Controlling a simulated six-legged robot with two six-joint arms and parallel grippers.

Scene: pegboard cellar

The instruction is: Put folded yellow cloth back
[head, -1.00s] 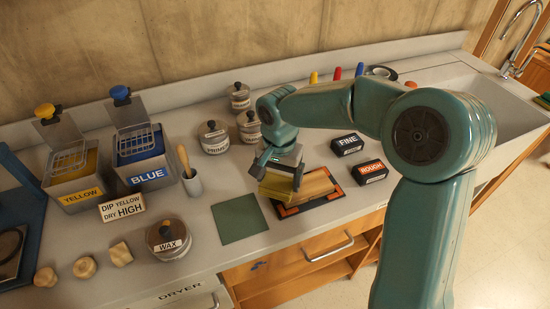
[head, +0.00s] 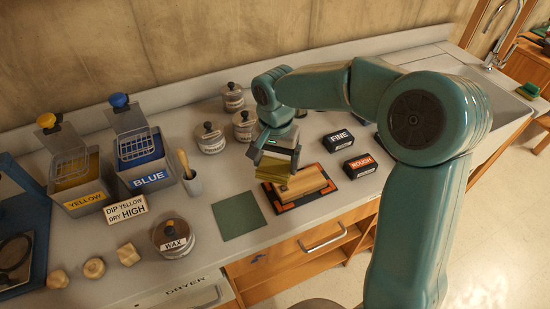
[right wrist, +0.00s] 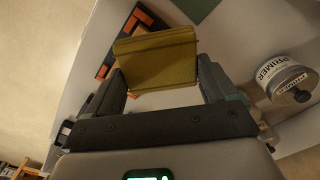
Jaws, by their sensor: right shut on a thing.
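The folded yellow cloth (head: 273,167) is held in my right gripper (head: 277,156), above the counter beside the back left of the black mat. In the right wrist view the cloth (right wrist: 155,60) sits between the two fingers of my right gripper (right wrist: 162,78), which is shut on it. The black mat with orange corners (head: 335,193) carries a wooden board (head: 305,184). A flat green square (head: 239,222) lies bare on the counter to its left. The cloth and gripper hide the counter behind them. My left gripper is not in view.
Primer (head: 210,138) and other lidded jars (head: 244,126) stand behind and left of my gripper. FINE (head: 338,140) and ROUGH (head: 359,167) boxes stand to the right. The wax tin (head: 173,238), brush cup (head: 193,184) and dye tubs (head: 147,174) are further left.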

